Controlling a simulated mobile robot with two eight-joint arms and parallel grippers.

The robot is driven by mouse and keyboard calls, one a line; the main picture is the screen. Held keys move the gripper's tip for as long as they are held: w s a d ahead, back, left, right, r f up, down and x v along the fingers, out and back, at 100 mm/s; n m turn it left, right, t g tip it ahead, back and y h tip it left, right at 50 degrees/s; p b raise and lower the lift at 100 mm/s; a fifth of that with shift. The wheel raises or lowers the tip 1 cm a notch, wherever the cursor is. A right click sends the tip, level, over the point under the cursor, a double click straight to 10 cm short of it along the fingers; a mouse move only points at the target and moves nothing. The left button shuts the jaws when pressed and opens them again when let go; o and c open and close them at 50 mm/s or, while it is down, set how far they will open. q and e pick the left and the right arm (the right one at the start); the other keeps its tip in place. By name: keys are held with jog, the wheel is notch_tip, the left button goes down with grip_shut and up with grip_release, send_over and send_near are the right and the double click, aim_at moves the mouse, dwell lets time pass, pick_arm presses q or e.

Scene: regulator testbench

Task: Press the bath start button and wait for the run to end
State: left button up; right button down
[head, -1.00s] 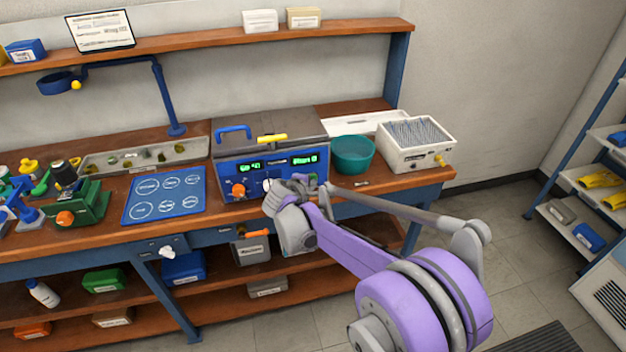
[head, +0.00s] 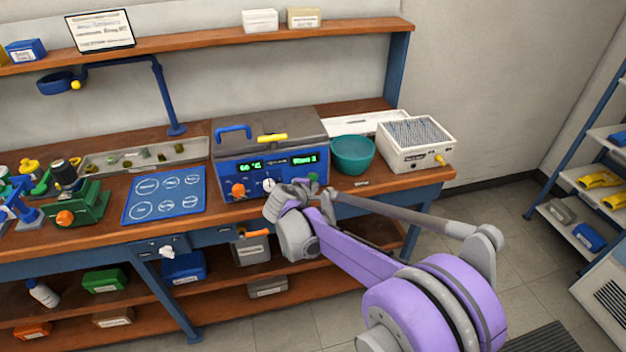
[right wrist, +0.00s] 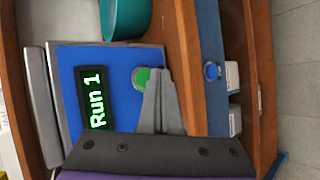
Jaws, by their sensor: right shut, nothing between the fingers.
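The bath (head: 268,136) is a grey-lidded box with a blue front panel, standing on the bench with its lid shut. Its right display is lit green and reads "Run 1" in the right wrist view (right wrist: 95,98). The green start button (right wrist: 141,77) is on the panel beside that display; it also shows small in the head view (head: 313,177). My right gripper (right wrist: 156,72) is shut and empty. Its fingertips overlap the button's edge in the wrist view; I cannot tell whether they touch it. In the head view, my right gripper (head: 307,186) is before the panel's right part. My left gripper is out of view.
A teal bowl (head: 352,153) and a white box with a spiky top (head: 416,142) stand right of the bath. A blue mat with circles (head: 165,198) lies to its left. An orange knob (head: 238,190) is on the panel's left. Shelves run above and below the bench.

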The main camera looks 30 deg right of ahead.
jog(key=s, duration=0.2)
jog(key=s+a, duration=0.1)
jog(key=s, duration=0.2)
dwell(0.5)
jog(key=shift+a, duration=0.1)
dwell(0.6)
jog(key=s+a+m+y+p, duration=0.1)
jog(key=s+a+m+y, duration=0.1)
jog(key=s, duration=0.7)
jog(key=s+a+f+m+g+y+p, duration=0.1)
jog(key=s+a+m+y, duration=0.2)
jog(key=s+a, duration=0.4)
jog(key=s+a+m+g+y+p, duration=0.1)
jog(key=s+a+m+y, duration=0.2)
jog(key=s, duration=0.8)
jog(key=shift+a+f+m+p, duration=0.35)
jog(key=shift+a+m, duration=0.4)
jog(key=shift+m, duration=0.15)
jog(key=c, duration=1.6)
grip_release()
